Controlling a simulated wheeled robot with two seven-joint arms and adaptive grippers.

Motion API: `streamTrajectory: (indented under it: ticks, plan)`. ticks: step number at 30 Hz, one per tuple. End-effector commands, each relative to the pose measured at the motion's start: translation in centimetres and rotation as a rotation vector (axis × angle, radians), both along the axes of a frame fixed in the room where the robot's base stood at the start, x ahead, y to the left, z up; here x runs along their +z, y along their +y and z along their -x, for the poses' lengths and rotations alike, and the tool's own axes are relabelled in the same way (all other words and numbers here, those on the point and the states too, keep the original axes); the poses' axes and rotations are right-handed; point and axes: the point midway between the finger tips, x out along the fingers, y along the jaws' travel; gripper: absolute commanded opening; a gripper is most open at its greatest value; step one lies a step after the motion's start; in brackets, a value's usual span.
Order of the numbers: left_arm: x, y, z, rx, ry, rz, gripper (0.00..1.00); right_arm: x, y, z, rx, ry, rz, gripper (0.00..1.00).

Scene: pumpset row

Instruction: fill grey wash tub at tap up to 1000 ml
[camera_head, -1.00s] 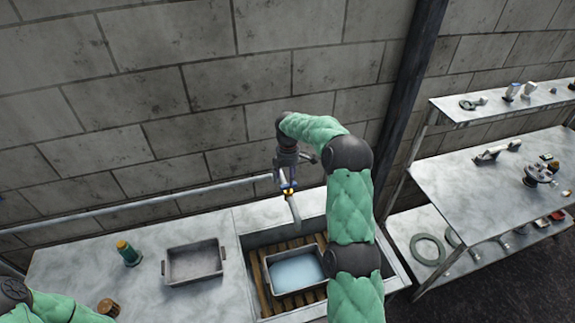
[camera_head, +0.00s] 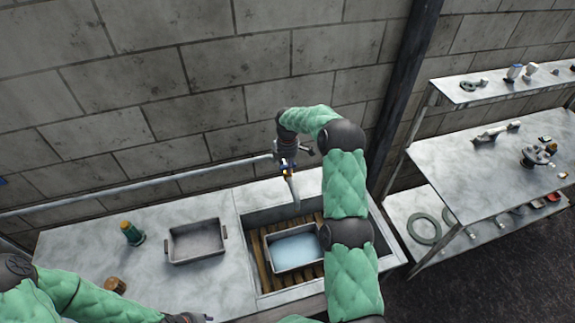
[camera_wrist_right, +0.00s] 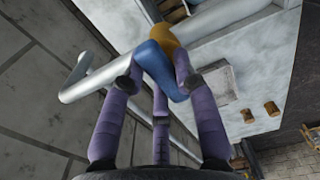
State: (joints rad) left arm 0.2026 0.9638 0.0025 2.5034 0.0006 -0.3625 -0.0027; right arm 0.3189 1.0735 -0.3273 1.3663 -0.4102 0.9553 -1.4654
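A grey tub (camera_head: 270,262) with pale blue water in it sits on wooden slats in the sink (camera_head: 252,283), below the tap spout (camera_head: 294,192). My right forearm hides part of its right side. My right gripper (camera_head: 287,160) is at the tap; in the right wrist view its purple fingers (camera_wrist_right: 158,78) reach around the blue tap handle (camera_wrist_right: 160,68). I cannot tell how firmly they close on it. My left gripper (camera_head: 200,318) shows only in part at the bottom edge, its state unclear. No falling water stream can be made out.
A second grey tub (camera_head: 169,250), apparently empty, stands on the counter (camera_head: 90,255) left of the sink. Shelves (camera_head: 470,175) with small parts are at right.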

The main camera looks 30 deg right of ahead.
Motion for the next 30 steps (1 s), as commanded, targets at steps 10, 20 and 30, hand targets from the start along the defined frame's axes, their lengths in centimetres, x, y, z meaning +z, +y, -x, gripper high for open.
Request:
streamTrajectory:
  ticks: [10,20,30]
  plan:
    - [-0.01,0.00,-0.01,0.000,0.000,0.000,0.31,-0.16,0.08,0.08,0.001,0.003,-0.002,0.09]
    - [-0.39,0.00,-0.01,0.000,0.000,0.000,0.31,-0.24,0.14,0.06,0.086,0.002,-0.001,0.09]
    - [-0.85,0.00,0.00,0.000,0.000,0.000,0.31,-0.27,0.32,0.10,0.305,0.004,-0.002,0.09]
